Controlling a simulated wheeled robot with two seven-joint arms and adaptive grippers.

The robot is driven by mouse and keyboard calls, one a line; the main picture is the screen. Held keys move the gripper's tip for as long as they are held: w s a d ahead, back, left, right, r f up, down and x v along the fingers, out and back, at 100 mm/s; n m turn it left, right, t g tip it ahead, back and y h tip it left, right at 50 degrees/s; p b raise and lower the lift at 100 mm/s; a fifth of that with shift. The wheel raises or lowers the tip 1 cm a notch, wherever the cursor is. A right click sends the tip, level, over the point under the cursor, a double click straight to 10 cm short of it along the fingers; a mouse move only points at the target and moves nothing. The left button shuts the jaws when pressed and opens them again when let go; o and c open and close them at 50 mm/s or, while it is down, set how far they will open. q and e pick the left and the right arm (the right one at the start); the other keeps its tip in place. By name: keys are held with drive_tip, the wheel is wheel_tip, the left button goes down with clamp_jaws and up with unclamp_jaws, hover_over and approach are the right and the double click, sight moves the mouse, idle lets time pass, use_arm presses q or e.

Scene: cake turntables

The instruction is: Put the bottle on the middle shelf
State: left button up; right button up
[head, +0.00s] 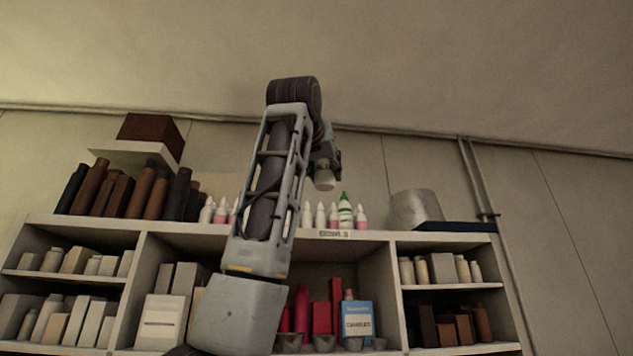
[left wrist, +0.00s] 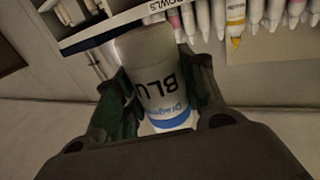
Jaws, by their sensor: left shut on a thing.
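In the left wrist view, my left gripper (left wrist: 158,88) is shut on a white bottle (left wrist: 163,60), with a dark finger on each side. The bottle has "BLU" and a blue band on its label, which reads upside down there. In the head view, my left arm rises across the centre and the gripper (head: 326,158) hangs at its far end, with the pale bottle (head: 325,183) partly visible below it. The bottle appears above the top of the shelf unit (head: 180,229). My right gripper is not in view.
Several small bottles, including a green-capped one (head: 345,214), line the unit's top. Brown rolls (head: 140,192) stand left and a metal pot (head: 416,208) right. The compartments hold boxes, red items and a blue-and-white box (head: 357,320). My arm hides part of the centre.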

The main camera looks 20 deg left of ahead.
use_arm(q)
drive_tip(key=w+d+f+m+h, duration=0.1)
drive_tip(key=w+d+f, duration=0.1)
drive_tip(key=w+f, duration=1)
drive_tip(key=w+d+f+h, duration=0.1)
drive_tip(key=w+d+f, duration=0.1)
drive_tip(key=w+f, duration=0.95)
drive_tip(key=w+d+f+m+h, duration=0.1)
drive_tip(key=w+f, duration=0.3)
drive_tip(key=f, duration=1.2)
drive_tip(key=w+f+h, duration=0.1)
drive_tip(key=w+f, duration=0.2)
drive_tip(key=f, duration=1.3)
drive_tip(key=s+f, duration=0.4)
drive_tip(key=f, duration=0.6)
drive_tip(key=s+a+f, duration=0.1)
drive_tip(key=s+f, duration=0.2)
drive_tip(key=f, duration=0.7)
drive_tip(key=s+f, duration=0.4)
drive_tip(key=f, duration=0.6)
drive_tip(key=s+a+f, duration=0.1)
drive_tip(key=s+f, duration=0.7)
drive_tip(key=s, duration=0.4)
drive_tip(key=s+a+f, duration=0.2)
drive_tip(key=s+f, duration=0.6)
drive_tip(key=s, duration=0.4)
drive_tip(key=shift+s+a+f+y, duration=0.25)
drive_tip(key=shift+s+f+y, duration=0.1)
drive_tip(key=shift+s+y, duration=0.05)
